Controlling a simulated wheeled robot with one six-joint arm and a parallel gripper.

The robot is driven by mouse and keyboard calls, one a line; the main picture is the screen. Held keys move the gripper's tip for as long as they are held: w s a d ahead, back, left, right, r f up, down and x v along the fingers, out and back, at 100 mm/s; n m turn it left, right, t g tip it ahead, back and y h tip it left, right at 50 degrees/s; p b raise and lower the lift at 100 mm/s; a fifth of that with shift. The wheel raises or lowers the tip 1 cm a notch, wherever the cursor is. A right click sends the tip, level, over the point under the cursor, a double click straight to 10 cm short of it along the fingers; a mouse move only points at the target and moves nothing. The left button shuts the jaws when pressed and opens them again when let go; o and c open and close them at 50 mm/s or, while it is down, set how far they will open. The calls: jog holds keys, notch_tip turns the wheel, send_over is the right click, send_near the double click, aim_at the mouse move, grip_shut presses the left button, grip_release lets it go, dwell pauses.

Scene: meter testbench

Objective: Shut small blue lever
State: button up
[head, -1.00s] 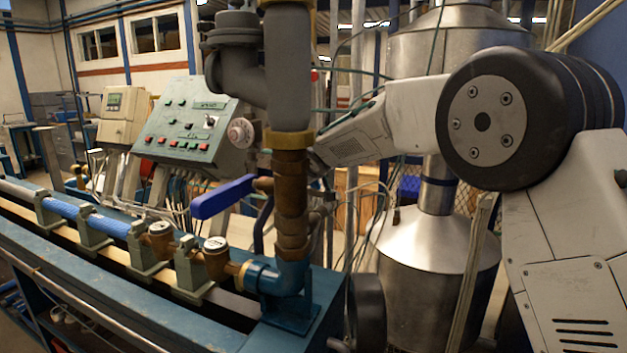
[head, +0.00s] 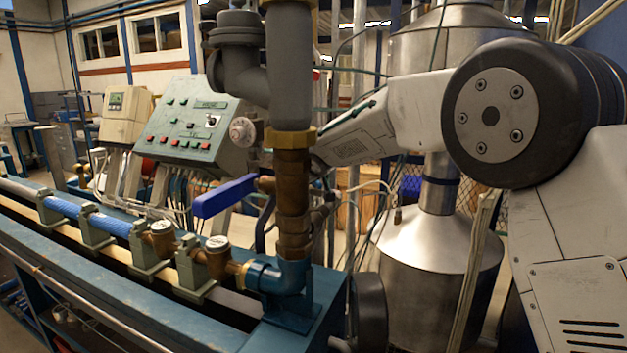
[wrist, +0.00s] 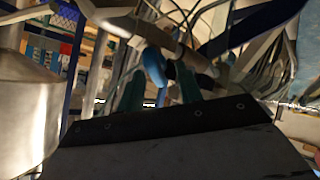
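A small blue lever (wrist: 154,67) shows in the wrist view on a brownish pipe, at the far end of my gripper. My gripper (wrist: 158,80) has its two greenish fingers apart, one on each side of the blue part. I cannot tell whether they touch it. In the head view, my gripper and the small lever are hidden behind the upright pipe. A larger blue lever handle (head: 225,197) sticks out to the left of the brass upright pipe (head: 292,200).
The grey upright pipe (head: 290,75) stands close in front of my forearm. The bench (head: 110,275) carries brass meters (head: 217,255) in a row. A control panel (head: 195,125) stands behind it. A steel tank (head: 425,280) stands at right, with thin cables nearby.

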jog(key=v, duration=0.7)
jog(key=shift+d, duration=0.15)
